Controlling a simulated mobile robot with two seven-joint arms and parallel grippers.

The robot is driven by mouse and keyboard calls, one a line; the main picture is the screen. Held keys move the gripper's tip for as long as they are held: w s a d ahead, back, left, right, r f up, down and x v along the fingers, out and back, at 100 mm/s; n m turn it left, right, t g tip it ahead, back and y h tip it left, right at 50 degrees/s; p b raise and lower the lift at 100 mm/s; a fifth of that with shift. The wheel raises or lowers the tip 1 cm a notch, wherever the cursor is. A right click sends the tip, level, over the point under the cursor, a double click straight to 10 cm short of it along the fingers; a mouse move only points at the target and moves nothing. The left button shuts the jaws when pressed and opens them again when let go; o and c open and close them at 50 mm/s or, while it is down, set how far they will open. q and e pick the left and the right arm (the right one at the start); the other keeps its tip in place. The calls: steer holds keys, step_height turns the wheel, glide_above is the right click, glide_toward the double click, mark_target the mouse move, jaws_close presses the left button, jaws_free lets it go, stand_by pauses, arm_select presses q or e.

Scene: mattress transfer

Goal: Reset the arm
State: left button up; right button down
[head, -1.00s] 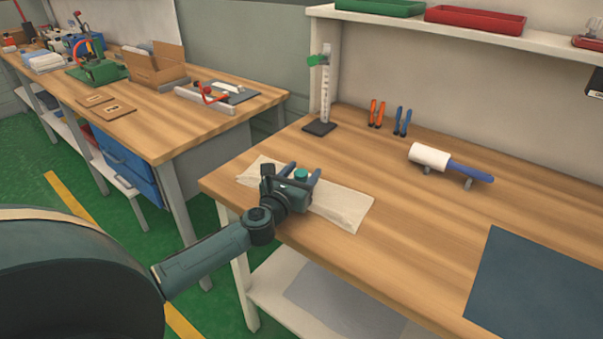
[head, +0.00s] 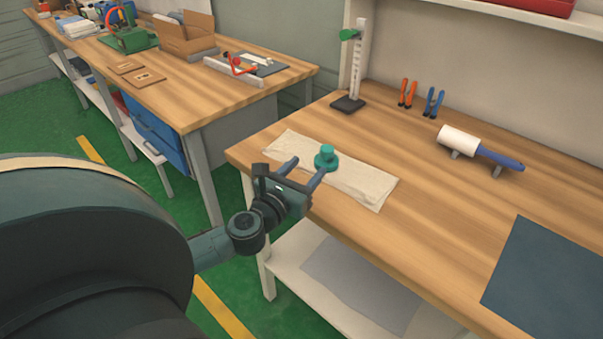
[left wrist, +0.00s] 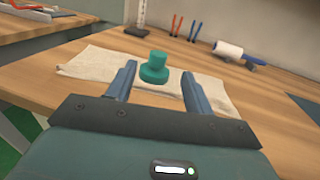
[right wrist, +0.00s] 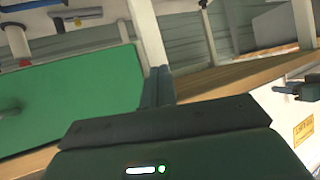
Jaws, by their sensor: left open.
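A teal stepped knob (head: 326,159) stands upright on a folded beige cloth (head: 361,184) near the left front corner of the workbench. My left gripper (head: 305,168) is open and empty at the bench's front edge, its fingers pointing toward the knob. In the left wrist view the knob (left wrist: 155,68) sits beyond and between the two spread fingertips (left wrist: 158,74), apparently clear of them. My right gripper (right wrist: 158,72) shows only in the right wrist view, with its fingers together and nothing seen between them.
The workbench (head: 420,230) also holds a stand with a green clamp (head: 352,65), orange and blue pliers (head: 433,102), a lint roller (head: 480,148) and a dark mat (head: 555,275). A second bench (head: 190,85) stands at the left. Free floor lies between.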

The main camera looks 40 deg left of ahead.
arm_select(q)
steer(key=shift+s, duration=0.5)
